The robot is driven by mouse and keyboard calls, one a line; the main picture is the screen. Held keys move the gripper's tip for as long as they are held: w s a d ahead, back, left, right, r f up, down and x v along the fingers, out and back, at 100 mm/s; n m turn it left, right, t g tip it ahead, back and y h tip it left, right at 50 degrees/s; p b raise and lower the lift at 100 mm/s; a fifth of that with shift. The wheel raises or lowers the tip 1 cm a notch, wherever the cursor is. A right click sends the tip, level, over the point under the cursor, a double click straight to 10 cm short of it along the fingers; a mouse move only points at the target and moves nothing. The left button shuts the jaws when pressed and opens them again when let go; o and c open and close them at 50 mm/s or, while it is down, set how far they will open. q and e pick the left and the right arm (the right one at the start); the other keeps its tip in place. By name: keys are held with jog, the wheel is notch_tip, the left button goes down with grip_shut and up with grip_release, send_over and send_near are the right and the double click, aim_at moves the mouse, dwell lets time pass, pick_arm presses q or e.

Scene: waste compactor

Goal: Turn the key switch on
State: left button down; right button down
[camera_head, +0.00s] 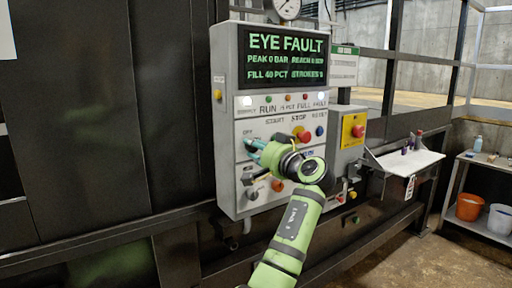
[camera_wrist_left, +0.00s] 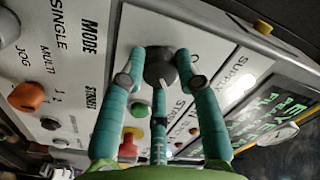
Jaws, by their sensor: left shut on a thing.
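The key switch (camera_wrist_left: 158,70) is a dark round knob with a white pointer line, on the light control panel (camera_head: 228,120). My left gripper (camera_wrist_left: 160,62) has its teal fingers around this knob, shut on it. In the head view my left gripper (camera_head: 252,148) reaches the panel's left middle part, and its fingers and wrist hide the switch. Beside the knob the wrist view shows a "SUPPLY" label (camera_wrist_left: 238,80). The display (camera_head: 285,57) at the panel's top reads "EYE FAULT". My right gripper is not in view.
A red button (camera_head: 304,136) and a blue button (camera_head: 320,131) sit right of my wrist. An orange knob (camera_head: 277,185) is below.

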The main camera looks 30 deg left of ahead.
pick_arm(q)
jog(key=shift+r+m, duration=0.15)
jog(key=shift+m, duration=0.75)
jog(key=c, duration=0.9)
grip_release()
jog(key=v, duration=1.2)
